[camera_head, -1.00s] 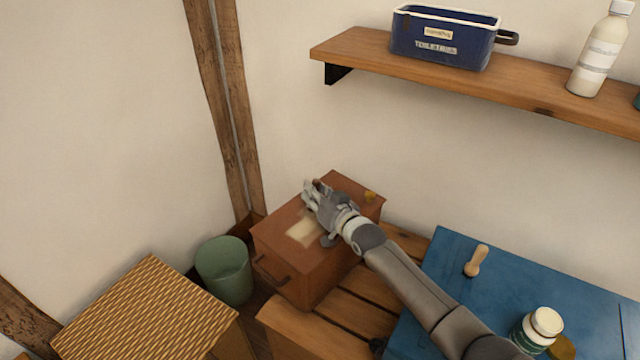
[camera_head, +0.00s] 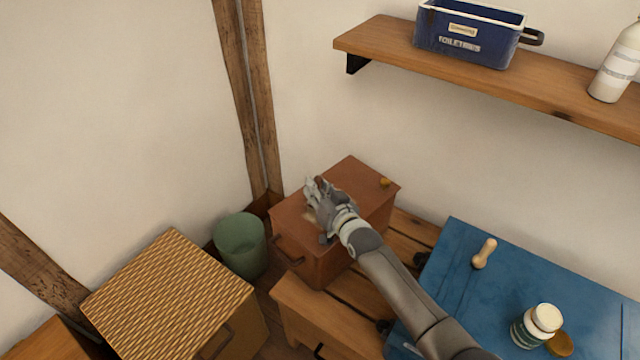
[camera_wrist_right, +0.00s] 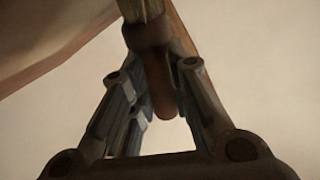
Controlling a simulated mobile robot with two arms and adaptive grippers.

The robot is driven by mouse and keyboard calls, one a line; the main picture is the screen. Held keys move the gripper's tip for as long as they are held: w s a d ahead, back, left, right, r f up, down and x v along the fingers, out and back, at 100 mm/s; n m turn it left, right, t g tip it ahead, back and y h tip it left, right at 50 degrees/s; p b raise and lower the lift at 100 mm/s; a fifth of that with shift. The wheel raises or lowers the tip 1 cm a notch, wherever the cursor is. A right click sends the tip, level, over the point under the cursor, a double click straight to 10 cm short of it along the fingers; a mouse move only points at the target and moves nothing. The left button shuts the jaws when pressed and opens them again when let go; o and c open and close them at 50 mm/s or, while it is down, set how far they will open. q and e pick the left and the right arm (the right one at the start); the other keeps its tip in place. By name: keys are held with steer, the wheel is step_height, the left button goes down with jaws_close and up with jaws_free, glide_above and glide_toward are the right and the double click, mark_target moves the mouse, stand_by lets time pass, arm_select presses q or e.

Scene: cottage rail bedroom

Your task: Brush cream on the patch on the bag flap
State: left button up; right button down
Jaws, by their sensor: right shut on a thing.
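The brown box-shaped bag (camera_head: 335,262) stands on a slatted wooden surface, its flap on top. A pale patch (camera_head: 310,216) on the flap is mostly hidden behind my right gripper (camera_head: 317,190), which is over the flap. In the right wrist view the gripper (camera_wrist_right: 155,105) is shut on a brown-handled tool, apparently a brush (camera_wrist_right: 150,60), with a paler part at the top edge. Whether its tip touches the patch I cannot tell. A white-and-green jar (camera_head: 535,327), possibly the cream, stands on the blue surface at right. My left gripper is not in view.
An amber disc (camera_head: 560,343) and a wooden peg-like piece (camera_head: 485,253) lie on the blue surface (camera_head: 445,275). A green bin (camera_head: 240,245) and a woven-top box (camera_head: 170,290) stand left of the bag. A wall shelf (camera_head: 500,80) holds a blue toiletries box (camera_head: 470,35) and white bottle (camera_head: 615,70).

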mark_target(307, 207)
steer(key=shift+s+a+p, duration=0.65)
steer(key=shift+s+a, duration=0.35)
steer(key=shift+a, duration=0.1)
steer(key=shift+w+a+f, duration=0.1)
steer(key=shift+w+a, duration=0.05)
steer(key=shift+w+a+b, duration=0.25)
steer(key=shift+w+b, duration=0.05)
steer(key=shift+b, duration=0.25)
steer(key=shift+w+d+b, duration=0.9)
steer(key=shift+w+d, duration=0.35)
steer(key=shift+d, duration=0.15)
steer(key=shift+w+d+b, duration=1.05)
steer(key=shift+w+d, duration=0.1)
steer(key=shift+d, duration=0.1)
steer(key=shift+w+d, duration=0.1)
steer(key=shift+d, duration=0.05)
